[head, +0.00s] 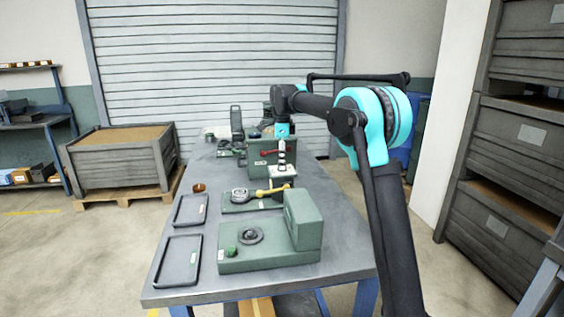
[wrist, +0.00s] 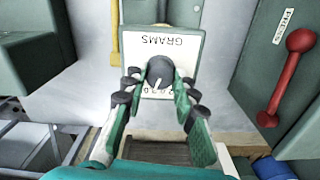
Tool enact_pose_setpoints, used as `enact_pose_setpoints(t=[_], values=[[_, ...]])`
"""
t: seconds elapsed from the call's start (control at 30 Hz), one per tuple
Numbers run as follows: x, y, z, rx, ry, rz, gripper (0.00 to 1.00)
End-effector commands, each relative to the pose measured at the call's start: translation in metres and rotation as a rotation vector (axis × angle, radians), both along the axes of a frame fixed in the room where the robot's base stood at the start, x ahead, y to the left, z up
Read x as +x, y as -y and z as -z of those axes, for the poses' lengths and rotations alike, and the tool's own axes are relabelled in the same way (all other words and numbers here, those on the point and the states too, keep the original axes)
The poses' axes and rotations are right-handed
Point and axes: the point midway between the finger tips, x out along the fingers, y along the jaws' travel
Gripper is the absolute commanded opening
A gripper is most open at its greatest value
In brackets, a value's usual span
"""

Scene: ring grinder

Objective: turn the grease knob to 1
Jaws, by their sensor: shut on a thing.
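A dark round knob (wrist: 160,70) with a white pointer line sits on a white plate (wrist: 185,45) in the wrist view. The plate's lettering is upside down and looks like "GRAMS"; its digits are partly hidden by the knob and fingers. The pointer line points down and slightly left in that view. My gripper (wrist: 158,84) is shut on the knob, one finger on each side. In the head view my gripper (head: 282,160) points down over the white plate (head: 284,172), and the knob is hidden there.
A red lever (wrist: 290,78) on a green housing stands close to the right of my gripper; it also shows in the head view (head: 268,152). A yellow handle (head: 272,191) lies in front. A green machine (head: 270,255) and two trays (head: 180,262) occupy the near table (head: 345,265).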

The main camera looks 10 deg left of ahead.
Motion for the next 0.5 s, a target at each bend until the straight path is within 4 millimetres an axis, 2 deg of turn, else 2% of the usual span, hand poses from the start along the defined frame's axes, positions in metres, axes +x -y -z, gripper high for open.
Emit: enact_pose_setpoints(t=[0.27, 0.5], values=[[0.0001, 0.0000, -0.0002, 0.000, 0.000, -0.021, 0.00], [0.0002, 0.0000, -0.0002, 0.000, 0.001, -0.131, 0.00]])
